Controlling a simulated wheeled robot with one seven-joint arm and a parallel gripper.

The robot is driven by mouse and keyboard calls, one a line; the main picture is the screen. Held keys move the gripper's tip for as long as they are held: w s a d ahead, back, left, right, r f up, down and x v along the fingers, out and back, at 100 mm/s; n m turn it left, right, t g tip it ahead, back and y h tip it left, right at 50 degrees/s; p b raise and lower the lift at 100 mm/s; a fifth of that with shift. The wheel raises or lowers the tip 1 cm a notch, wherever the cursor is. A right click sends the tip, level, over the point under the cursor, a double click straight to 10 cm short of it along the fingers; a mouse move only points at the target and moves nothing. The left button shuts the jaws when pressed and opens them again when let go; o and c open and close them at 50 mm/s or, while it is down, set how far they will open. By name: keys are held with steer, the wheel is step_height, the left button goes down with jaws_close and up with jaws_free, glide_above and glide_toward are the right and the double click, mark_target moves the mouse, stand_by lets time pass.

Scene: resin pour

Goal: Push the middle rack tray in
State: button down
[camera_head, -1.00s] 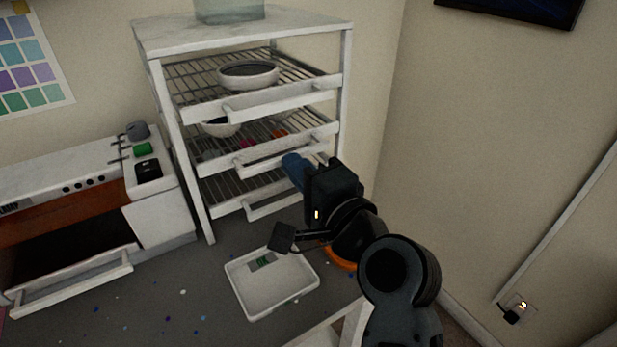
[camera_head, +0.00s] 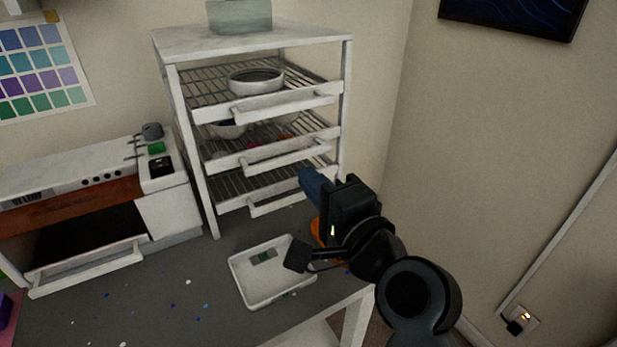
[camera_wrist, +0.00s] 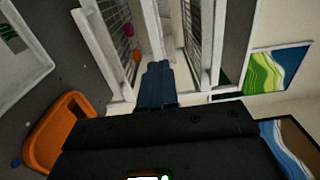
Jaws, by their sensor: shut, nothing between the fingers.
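The white rack (camera_head: 189,150) stands against the back wall with three pull-out wire trays. The middle tray (camera_head: 226,162) has a white front and a projecting handle (camera_head: 285,158). It holds a white bowl (camera_head: 229,131) and small pink and orange pieces. My gripper (camera_head: 311,181), with blue fingers pressed together, is empty and points at the rack, just below and right of the middle handle in the head view. In the wrist view the fingers (camera_wrist: 157,80) point between white rack parts. I cannot tell whether they touch anything.
The top tray holds a white bowl (camera_head: 256,82) of dark liquid; the bottom tray (camera_head: 240,184) looks empty. A shallow white scale (camera_head: 243,283) and an orange item (camera_wrist: 65,133) lie on the grey counter. An open oven-like unit (camera_head: 90,225) stands at left.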

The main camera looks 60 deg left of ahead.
steer(key=d+b, duration=0.1)
steer(key=d, duration=0.8)
steer(key=shift+s+f, duration=0.15)
steer(key=shift+s, duration=0.15)
steer(key=shift+d, duration=0.1)
steer(key=w+d+f+m+t+h, duration=0.2)
steer(key=d+f+m+t+h, duration=0.15)
steer(key=d+f+t, duration=0.6)
steer(key=s+d+f+m+t+h, duration=0.1)
steer(key=s+d+f+h, duration=0.2)
steer(key=d, duration=0.6)
steer(key=s+d+f+t+h, duration=0.1)
steer(key=s+d+f+h, duration=0.15)
steer(key=d+f, duration=0.45)
steer(key=s+d+r+n+t+h, duration=0.15)
steer(key=s+d+h, duration=0.5)
steer(key=d, duration=0.65)
steer(key=s+d+r+n+h, duration=0.1)
steer(key=s+d+r+n, duration=0.1)
steer(key=s, duration=0.4)
steer(key=s+d+r+n+h, duration=0.1)
steer(key=s+d+r, duration=0.3)
steer(key=s, duration=0.3)
steer(key=shift+d+n+t, duration=0.3)
steer(key=shift+d+n, duration=0.1)
steer(key=shift+d, duration=0.15)
